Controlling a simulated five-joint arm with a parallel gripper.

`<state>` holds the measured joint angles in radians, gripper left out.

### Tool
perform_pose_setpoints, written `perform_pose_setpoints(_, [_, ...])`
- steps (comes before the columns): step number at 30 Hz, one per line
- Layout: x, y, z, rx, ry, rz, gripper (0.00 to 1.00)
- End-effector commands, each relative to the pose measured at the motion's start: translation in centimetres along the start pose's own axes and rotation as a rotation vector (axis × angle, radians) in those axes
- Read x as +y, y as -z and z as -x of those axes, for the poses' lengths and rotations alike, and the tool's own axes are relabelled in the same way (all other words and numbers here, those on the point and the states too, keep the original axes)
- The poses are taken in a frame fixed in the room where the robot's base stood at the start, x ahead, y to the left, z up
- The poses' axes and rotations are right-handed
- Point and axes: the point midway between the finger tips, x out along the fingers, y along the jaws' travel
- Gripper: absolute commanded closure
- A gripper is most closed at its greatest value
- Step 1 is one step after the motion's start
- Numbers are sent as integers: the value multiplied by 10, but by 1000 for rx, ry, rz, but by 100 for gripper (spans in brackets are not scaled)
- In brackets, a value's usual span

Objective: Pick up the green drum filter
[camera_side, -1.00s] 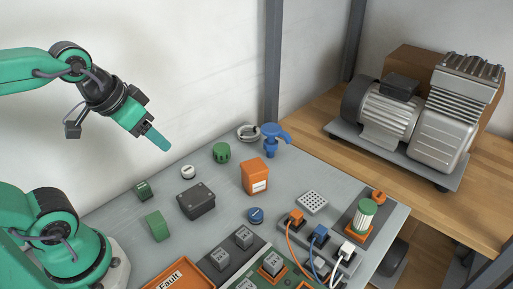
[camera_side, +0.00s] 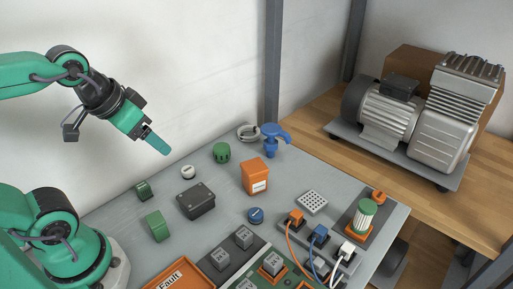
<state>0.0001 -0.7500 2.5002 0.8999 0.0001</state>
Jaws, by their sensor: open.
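A green ridged drum-shaped piece (camera_side: 221,152), which looks like the drum filter, stands on the grey bench top near its back edge. A white pleated cartridge with a green cap (camera_side: 364,214) stands upright in an orange base at the right. My gripper (camera_side: 157,144) hangs in the air at the upper left, to the left of the green drum and apart from it. It is open and empty, its teal finger pointing down and right. Its jaws are seen from the side, so one finger mostly hides the other.
A black box (camera_side: 197,201), an orange box (camera_side: 255,176) and a blue valve (camera_side: 272,140) stand on the bench. Small green blocks (camera_side: 157,226) lie at the left. Coloured plugs with cables (camera_side: 319,235) are at the front right. A compressor (camera_side: 410,115) sits on the wooden bench behind.

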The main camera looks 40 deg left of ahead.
Motion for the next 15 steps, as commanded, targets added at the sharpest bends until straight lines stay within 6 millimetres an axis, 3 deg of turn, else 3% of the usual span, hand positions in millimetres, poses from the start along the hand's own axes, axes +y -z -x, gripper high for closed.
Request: perform_pose_setpoints(15, [-2, 12, -4, -26, 5, -6, 28])
